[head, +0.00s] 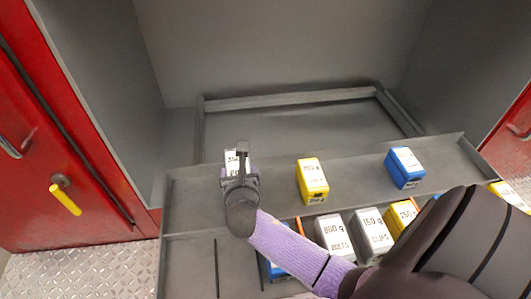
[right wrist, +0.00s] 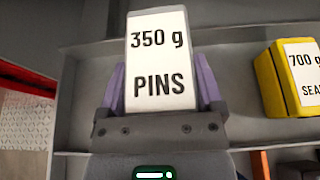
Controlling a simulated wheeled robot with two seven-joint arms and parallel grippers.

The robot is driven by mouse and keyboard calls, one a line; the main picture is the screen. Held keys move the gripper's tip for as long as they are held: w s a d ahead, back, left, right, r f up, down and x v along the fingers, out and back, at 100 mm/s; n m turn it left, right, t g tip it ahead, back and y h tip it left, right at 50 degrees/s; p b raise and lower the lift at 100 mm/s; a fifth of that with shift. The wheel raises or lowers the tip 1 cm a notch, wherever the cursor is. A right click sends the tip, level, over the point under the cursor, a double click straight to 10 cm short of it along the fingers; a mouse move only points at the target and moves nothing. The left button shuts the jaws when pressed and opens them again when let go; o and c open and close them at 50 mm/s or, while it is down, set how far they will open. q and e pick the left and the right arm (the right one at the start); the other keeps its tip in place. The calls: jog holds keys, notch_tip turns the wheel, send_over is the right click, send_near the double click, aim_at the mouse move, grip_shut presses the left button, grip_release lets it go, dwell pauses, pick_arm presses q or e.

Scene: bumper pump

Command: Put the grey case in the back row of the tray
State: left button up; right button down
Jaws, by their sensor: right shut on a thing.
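My right gripper (head: 240,176) is shut on a case with a white label (head: 231,161), above the left part of the tray's back row. In the right wrist view the label on the held case (right wrist: 158,60) reads "350 g PINS", and the gripper's fingers (right wrist: 160,85) flank it. Little of the case's body shows, but its edge looks grey. I cannot tell whether it touches the tray floor. The grey tray (head: 275,180) has an open back row and a divided front row. My left gripper is not in view.
The back row also holds a yellow case (head: 312,180), seen in the right wrist view (right wrist: 292,80) too, and a blue case (head: 405,168). Grey cases (head: 334,237) (head: 373,234) and a yellow case (head: 402,214) stand in the front row. Bare back-row floor lies between the cases.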

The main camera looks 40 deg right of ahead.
notch_tip(320, 180, down, 7)
jog(key=b, duration=0.3)
jog(key=shift+f+b, duration=0.15)
jog(key=shift+b, duration=0.15)
jog(key=shift+d+r, duration=0.1)
jog(key=shift+r, duration=0.1)
jog(key=shift+f, duration=0.1)
grip_release()
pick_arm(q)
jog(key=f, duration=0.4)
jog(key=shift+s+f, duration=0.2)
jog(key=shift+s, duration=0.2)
pick_arm(e)
jog(key=shift+s+r+p, duration=0.15)
jog(key=shift+r+p, duration=0.15)
jog(key=shift+p, duration=0.05)
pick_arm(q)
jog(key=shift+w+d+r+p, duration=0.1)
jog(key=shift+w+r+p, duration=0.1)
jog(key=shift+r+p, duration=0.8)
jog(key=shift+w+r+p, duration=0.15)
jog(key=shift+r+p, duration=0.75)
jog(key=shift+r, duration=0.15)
pick_arm(e)
jog(key=v, duration=1.1)
jog(key=shift+s+a, duration=0.2)
jog(key=shift+a, duration=0.05)
